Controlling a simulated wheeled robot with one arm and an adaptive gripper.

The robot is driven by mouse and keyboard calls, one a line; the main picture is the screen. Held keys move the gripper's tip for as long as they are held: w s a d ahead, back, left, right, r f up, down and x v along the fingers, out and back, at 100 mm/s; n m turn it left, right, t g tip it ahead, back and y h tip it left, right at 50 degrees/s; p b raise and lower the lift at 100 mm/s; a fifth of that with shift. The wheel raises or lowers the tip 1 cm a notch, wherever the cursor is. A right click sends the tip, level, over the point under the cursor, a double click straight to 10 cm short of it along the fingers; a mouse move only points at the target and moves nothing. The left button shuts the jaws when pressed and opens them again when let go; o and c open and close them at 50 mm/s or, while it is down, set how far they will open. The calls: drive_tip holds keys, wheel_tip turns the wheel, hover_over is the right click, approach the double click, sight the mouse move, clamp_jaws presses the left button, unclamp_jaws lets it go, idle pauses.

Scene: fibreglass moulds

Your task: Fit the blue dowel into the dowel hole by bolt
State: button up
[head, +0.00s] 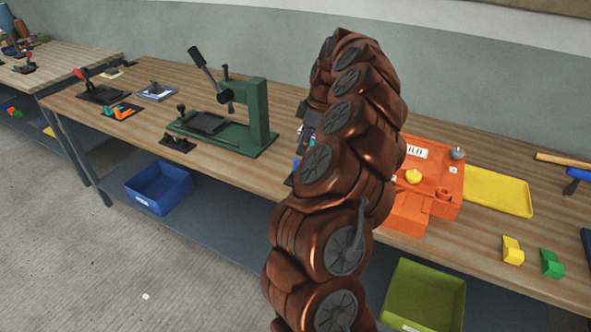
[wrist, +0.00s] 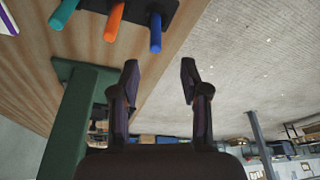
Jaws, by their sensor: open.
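In the wrist view the blue dowel (wrist: 155,34) stands in a dark rack (wrist: 135,7) at the top, beside an orange dowel (wrist: 114,22) and a teal dowel (wrist: 62,15). My gripper (wrist: 160,80) is open and empty, with the blue dowel beyond its fingertips and apart from them. In the head view my arm hides most of the rack and gripper. The orange mould (head: 433,178) sits right of my arm, partly hidden by it. A yellow knob (head: 413,177) and a grey knob (head: 458,153) show on it. I cannot make out the dowel hole by the bolt.
A green press (head: 262,112) stands left of my arm; it also shows in the wrist view (wrist: 68,120). A yellow tray (head: 500,192), yellow block (head: 512,250) and green block (head: 551,263) lie at right. Blue (head: 158,190) and olive (head: 425,295) bins are below bench height.

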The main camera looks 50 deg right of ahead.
sight(296, 159)
drive_tip(key=shift+d+p+x, duration=0.1)
drive_tip(key=shift+p+x, duration=0.65)
drive_tip(key=shift+x, duration=1.05)
drive_tip(key=shift+d+p+x, duration=0.15)
drive_tip(key=shift+p+x, duration=0.6)
drive_tip(key=shift+x, duration=1.05)
drive_tip(key=shift+w, duration=0.2)
clamp_jaws()
